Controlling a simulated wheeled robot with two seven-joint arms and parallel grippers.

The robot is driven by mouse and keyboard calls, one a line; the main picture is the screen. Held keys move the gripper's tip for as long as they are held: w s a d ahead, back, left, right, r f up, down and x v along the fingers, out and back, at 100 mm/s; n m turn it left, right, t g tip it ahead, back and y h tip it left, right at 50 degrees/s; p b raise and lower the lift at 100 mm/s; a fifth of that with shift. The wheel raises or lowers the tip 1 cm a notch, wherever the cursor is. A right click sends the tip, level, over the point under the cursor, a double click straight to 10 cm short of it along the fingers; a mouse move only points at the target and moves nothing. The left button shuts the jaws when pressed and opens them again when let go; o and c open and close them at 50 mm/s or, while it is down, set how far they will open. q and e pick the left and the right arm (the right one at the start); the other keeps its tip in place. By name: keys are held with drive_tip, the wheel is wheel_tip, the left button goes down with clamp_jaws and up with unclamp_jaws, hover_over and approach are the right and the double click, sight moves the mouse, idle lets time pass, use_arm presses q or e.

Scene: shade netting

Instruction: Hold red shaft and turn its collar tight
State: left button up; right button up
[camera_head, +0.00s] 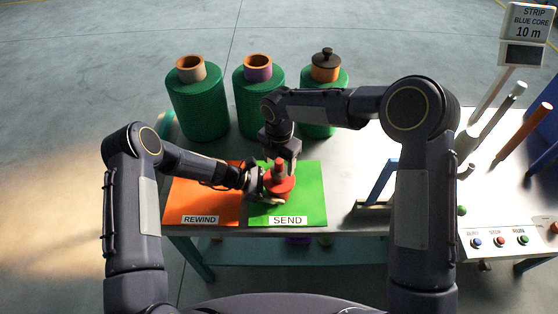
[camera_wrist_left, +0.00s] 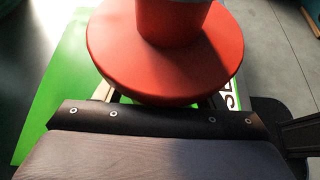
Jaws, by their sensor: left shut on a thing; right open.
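The red shaft (camera_head: 278,186) stands about upright on the green SEND mat (camera_head: 312,208). It has a wide round disc, which fills the top of the left wrist view (camera_wrist_left: 112,62), with a narrower red part rising from it. My left gripper (camera_head: 268,190) reaches in from the left and is shut on the shaft just below the disc; the disc hides most of its fingers. My right gripper (camera_head: 284,160) points down from above, open around the top of the shaft. The collar is not clearly told apart there; the right fingers partly cover that upper end.
An orange REWIND mat (camera_head: 203,196) lies left of the green one. Several green netting rolls stand behind, one with a black-knobbed top (camera_head: 326,62). A blue angled stand (camera_head: 382,182), a button panel (camera_head: 500,241) and tilted rods are at right.

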drive_tip(key=shift+f, duration=0.1)
drive_tip(key=shift+f, duration=1.45)
drive_tip(key=c, duration=1.2)
drive_tip(key=m, duration=0.4)
drive_tip(key=o, duration=1.3)
drive_tip(key=shift+m, duration=0.4)
drive_tip(key=shift+o, duration=0.2)
drive_tip(key=shift+r, duration=2.5)
